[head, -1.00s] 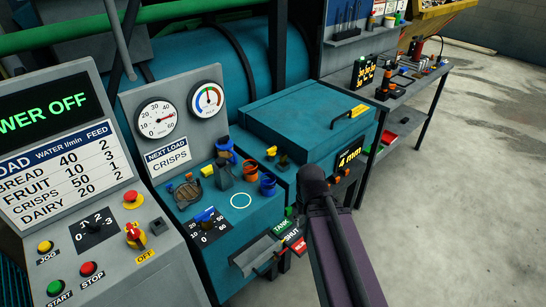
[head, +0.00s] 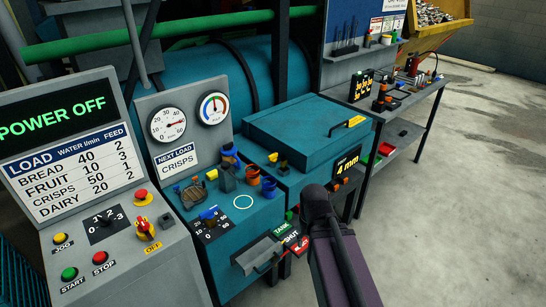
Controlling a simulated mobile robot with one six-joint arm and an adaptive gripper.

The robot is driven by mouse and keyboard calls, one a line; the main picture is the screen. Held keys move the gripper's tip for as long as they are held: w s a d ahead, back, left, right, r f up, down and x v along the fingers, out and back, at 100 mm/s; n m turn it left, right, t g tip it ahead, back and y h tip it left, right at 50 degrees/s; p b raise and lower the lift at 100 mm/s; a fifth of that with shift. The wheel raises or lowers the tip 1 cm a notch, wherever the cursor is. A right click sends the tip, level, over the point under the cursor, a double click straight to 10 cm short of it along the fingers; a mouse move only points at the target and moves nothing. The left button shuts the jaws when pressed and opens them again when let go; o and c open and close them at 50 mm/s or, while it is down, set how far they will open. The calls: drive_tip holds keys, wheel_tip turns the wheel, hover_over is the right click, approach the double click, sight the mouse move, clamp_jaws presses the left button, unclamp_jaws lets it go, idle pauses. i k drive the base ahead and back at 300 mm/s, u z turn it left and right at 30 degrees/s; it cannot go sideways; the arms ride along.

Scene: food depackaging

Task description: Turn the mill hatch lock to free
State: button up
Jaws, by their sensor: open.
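The mill hatch appears to be the teal lid (head: 305,128), lying shut on its teal housing. A black handle with a yellow piece (head: 356,121) runs along its right side. A small yellow and black knob (head: 283,166) stands on the ledge in front of the lid's left end, with a yellow tab (head: 273,157) just behind it. This knob may be the hatch lock; its markings are too small to read. My dark arm (head: 335,250) rises from the bottom, its upper end in front of the housing's right front. My gripper's fingers do not show.
The control console (head: 110,225) reads POWER OFF. A workbench (head: 405,98) stands behind right; the floor at right is clear.

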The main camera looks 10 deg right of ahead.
sight(273, 158)
drive_tip(key=u, duration=0.25)
drive_tip(key=i, duration=1.05)
drive_tip(key=z, duration=0.25)
